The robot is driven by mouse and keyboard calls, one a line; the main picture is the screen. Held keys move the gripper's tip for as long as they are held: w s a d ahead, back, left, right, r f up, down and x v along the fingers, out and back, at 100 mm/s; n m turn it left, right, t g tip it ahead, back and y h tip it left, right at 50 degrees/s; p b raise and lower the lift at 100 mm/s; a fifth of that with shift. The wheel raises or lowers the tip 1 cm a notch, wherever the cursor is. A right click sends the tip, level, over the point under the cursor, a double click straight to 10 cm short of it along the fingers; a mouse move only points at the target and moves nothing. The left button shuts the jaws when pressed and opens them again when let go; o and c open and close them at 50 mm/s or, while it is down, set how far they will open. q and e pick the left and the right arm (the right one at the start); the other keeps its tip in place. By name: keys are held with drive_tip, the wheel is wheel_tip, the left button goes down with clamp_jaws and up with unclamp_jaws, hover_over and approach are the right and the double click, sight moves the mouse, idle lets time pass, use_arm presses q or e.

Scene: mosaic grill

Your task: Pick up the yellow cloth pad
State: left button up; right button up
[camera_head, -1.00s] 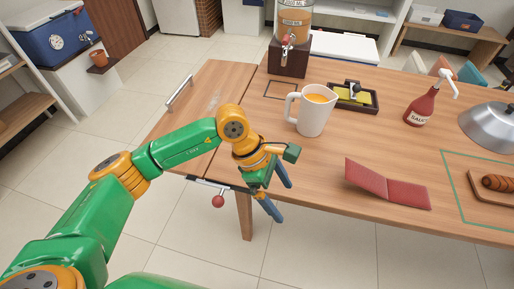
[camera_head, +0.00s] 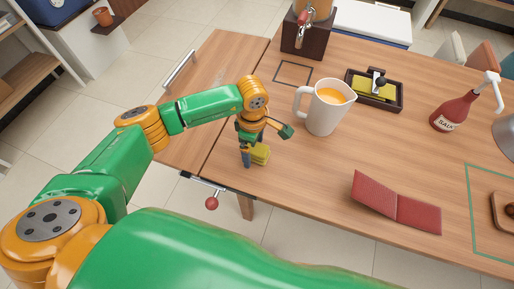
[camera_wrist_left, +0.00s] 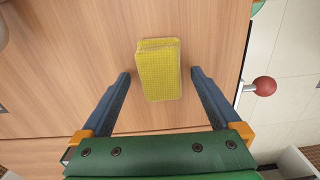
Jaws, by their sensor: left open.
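The yellow cloth pad (camera_head: 261,154) lies on the wooden table near its front left part, partly hidden behind my left gripper in the head view. In the left wrist view the yellow pad (camera_wrist_left: 159,72) is a textured block on the wood, lying between the two blue fingers with a gap on each side. My left gripper (camera_head: 253,160) is open and empty, pointing down over the pad; its fingers also show in the left wrist view (camera_wrist_left: 160,80). My right gripper is not in view.
A white pitcher (camera_head: 326,109) with orange liquid stands right of the left gripper. A red folded menu (camera_head: 395,205), a dark tray (camera_head: 398,103) and a sauce bottle (camera_head: 453,112) are further right. A red knob (camera_head: 211,203) sticks out at the front edge.

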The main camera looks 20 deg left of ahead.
use_arm(q)
drive_tip(key=shift+s+r, duration=0.1)
drive_tip(key=shift+s, duration=0.05)
drive_tip(key=c, duration=1.4)
drive_tip(key=shift+w+r, duration=0.2)
drive_tip(key=shift+r, duration=1.2)
drive_tip(key=shift+c, duration=0.2)
drive_tip(key=s+d+r+b, duration=0.1)
drive_tip(key=s+r+b, duration=0.1)
drive_tip(key=s+r, duration=0.8)
drive_tip(key=s, duration=0.4)
drive_tip(key=shift+d, duration=0.25)
drive_tip(key=shift+s+r, duration=0.1)
